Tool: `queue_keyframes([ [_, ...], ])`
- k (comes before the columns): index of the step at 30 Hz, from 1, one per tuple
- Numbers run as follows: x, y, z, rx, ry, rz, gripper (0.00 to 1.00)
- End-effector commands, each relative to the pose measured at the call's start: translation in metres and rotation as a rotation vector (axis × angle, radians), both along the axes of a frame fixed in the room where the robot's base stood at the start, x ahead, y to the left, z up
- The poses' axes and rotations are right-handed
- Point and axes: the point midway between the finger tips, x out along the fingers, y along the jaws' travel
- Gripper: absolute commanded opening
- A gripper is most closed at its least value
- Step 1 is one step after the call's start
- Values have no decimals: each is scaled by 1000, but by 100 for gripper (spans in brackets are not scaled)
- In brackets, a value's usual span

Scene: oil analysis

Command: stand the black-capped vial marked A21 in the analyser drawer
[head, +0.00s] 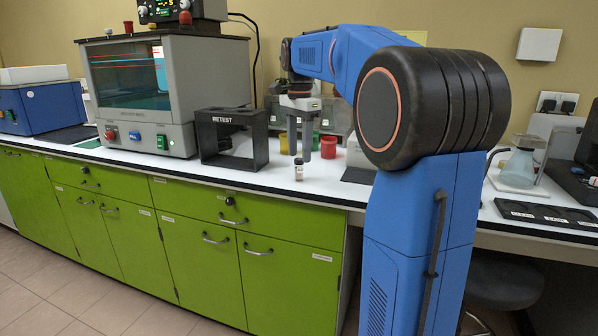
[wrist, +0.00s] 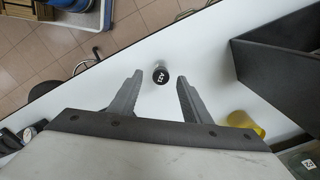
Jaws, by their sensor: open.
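The black-capped vial (head: 299,171) stands upright on the white counter near its front edge. In the wrist view its round black cap (wrist: 161,76) shows from above, with small white marking that appears to read A21. My gripper (head: 300,155) points down over the vial in the head view, its fingers apart. In the wrist view my gripper (wrist: 160,76) has a finger on each side of the cap, with a gap on both sides and nothing held. A grey analyser (head: 180,100) with a glass window stands to the left; I cannot make out an open drawer on it.
A black open-fronted box marked RETEST (head: 232,138) stands close left of the vial. Behind are yellow, green and red cups (head: 328,147). A flask (head: 519,165) and a black labelled tray (head: 545,214) are at the right. The counter around the vial is clear.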

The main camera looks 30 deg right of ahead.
Motion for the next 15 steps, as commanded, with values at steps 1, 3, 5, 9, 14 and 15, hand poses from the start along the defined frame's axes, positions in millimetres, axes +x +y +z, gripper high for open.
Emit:
queue_keyframes([
  [1, 0, 1, -8, 1, 3, 1, 44],
  [3, 1, 2, -18, 1, 3, 1, 44],
  [5, 1, 2, -25, 1, 2, 0, 44],
  [9, 1, 2, -36, 1, 1, 0, 44],
  [14, 2, 2, -39, 0, 0, 0, 44],
  [15, 2, 2, -39, 0, 0, 0, 44],
])
